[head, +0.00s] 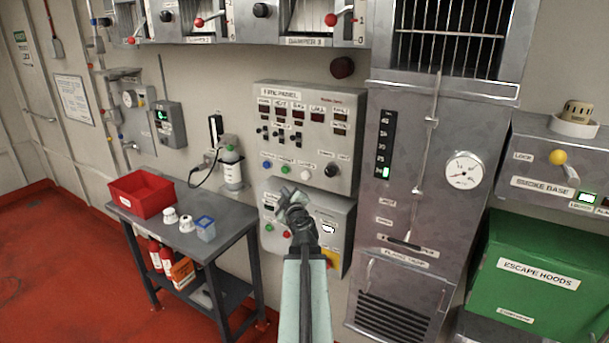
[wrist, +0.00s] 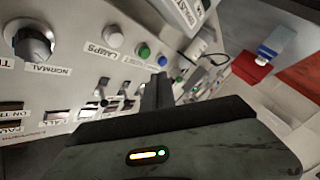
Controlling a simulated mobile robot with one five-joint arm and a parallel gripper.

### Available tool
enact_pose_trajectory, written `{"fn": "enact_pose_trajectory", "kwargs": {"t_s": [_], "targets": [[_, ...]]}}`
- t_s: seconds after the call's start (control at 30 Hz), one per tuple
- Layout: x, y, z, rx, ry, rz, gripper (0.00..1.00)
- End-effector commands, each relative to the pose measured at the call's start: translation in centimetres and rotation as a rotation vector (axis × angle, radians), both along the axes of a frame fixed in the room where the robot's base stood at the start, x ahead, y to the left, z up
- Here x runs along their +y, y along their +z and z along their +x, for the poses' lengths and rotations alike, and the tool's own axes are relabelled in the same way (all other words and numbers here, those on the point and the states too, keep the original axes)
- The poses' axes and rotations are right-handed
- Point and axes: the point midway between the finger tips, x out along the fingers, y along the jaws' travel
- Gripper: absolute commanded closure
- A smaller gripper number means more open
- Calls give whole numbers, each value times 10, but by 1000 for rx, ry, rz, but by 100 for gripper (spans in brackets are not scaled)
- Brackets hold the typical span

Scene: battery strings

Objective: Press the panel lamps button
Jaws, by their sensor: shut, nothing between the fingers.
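The fire panel (head: 345,100) is a grey box on the wall. Its white lamps button (head: 306,175) is at the right end of a row with a blue button (head: 266,165) and a green button (head: 285,169). In the wrist view the white button (wrist: 113,37) has a label reading LAMPS beside it. My gripper (head: 284,194) is in front of the panel's lower edge, just below the button row in the head view. In the wrist view its fingers (wrist: 157,88) are shut and empty, apart from the white button.
A black knob (head: 331,170) is right of the buttons, and small switches (head: 280,136) are above them. A lower grey box (head: 325,215) with buttons is behind my arm. A bench (head: 225,223) with a red bin (head: 142,193) stands left. A tall metal cabinet (head: 405,190) stands right.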

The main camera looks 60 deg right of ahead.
Motion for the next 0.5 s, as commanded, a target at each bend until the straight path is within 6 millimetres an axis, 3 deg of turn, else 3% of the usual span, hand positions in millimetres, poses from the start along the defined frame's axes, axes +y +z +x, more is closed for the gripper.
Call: {"fn": "enact_pose_trajectory", "kwargs": {"t_s": [0.5], "targets": [[-9, 1, -6, 3, -15, -10, 100]]}}
